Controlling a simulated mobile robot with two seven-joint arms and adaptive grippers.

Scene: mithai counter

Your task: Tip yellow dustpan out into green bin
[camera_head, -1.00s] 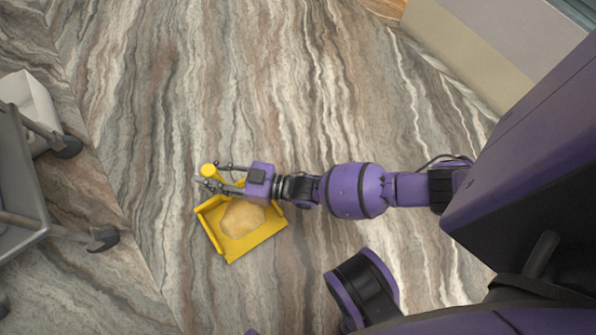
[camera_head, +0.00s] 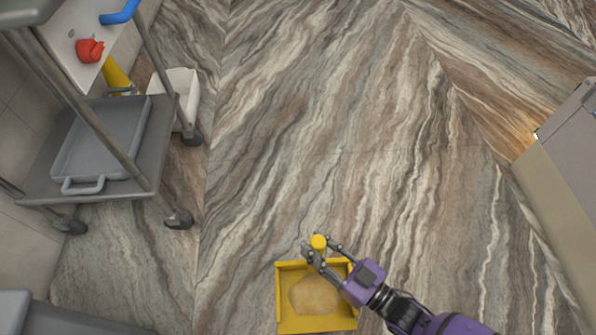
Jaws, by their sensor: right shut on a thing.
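The yellow dustpan (camera_head: 287,322) is at the bottom centre of the head view, with a tan heap (camera_head: 314,294) lying in its pan. My right gripper (camera_head: 316,247) is shut on the dustpan's round yellow handle (camera_head: 318,242). The purple arm reaches in from the bottom right and covers part of the pan's right side. The pan looks level; I cannot tell whether it touches the floor or hangs above it. My left gripper is out of view. No green bin shows in this view.
A grey wheeled cart (camera_head: 170,184) with a grey tray (camera_head: 140,147) on its lower shelf stands at the left. A white bin (camera_head: 183,86) stands behind it. A beige counter (camera_head: 552,205) is at the right. The streaked floor (camera_head: 330,130) between them is clear.

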